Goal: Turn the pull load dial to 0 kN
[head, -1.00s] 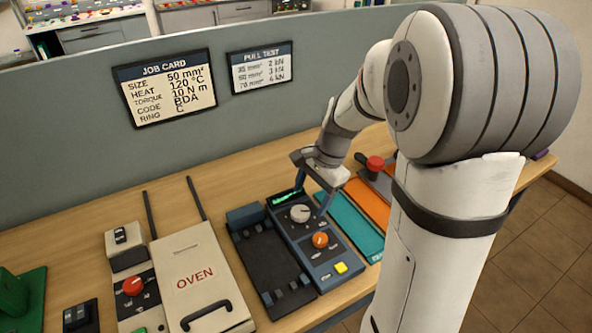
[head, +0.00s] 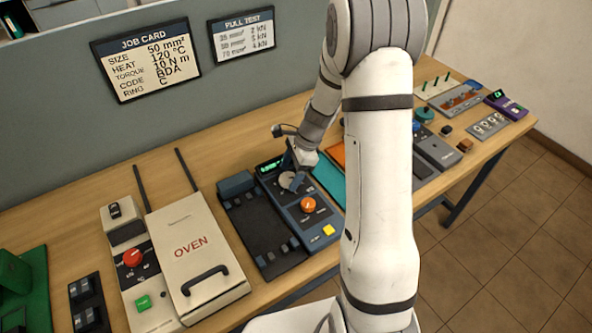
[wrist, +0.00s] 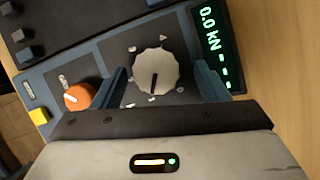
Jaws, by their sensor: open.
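The pull load dial (head: 287,181) is a round, pale grey, scalloped knob on the blue tester panel. In the wrist view the dial (wrist: 156,66) has a black pointer line running toward my palm. My gripper (head: 297,172) is over the dial, partly covering it in the head view. In the wrist view my gripper (wrist: 162,84) is open, one blue finger on each side of the dial, with gaps showing. The tester's display (wrist: 215,42) reads 0.0 kN in green, with short marks below it. The display (head: 270,166) is too small to read in the head view.
On the same panel are an orange knob (head: 308,204) and a yellow button (head: 328,230). A dark slotted bed (head: 258,230) adjoins it on the left, then the oven (head: 195,250). A teal tray (head: 328,178) lies right. The pull test card (head: 241,35) hangs behind.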

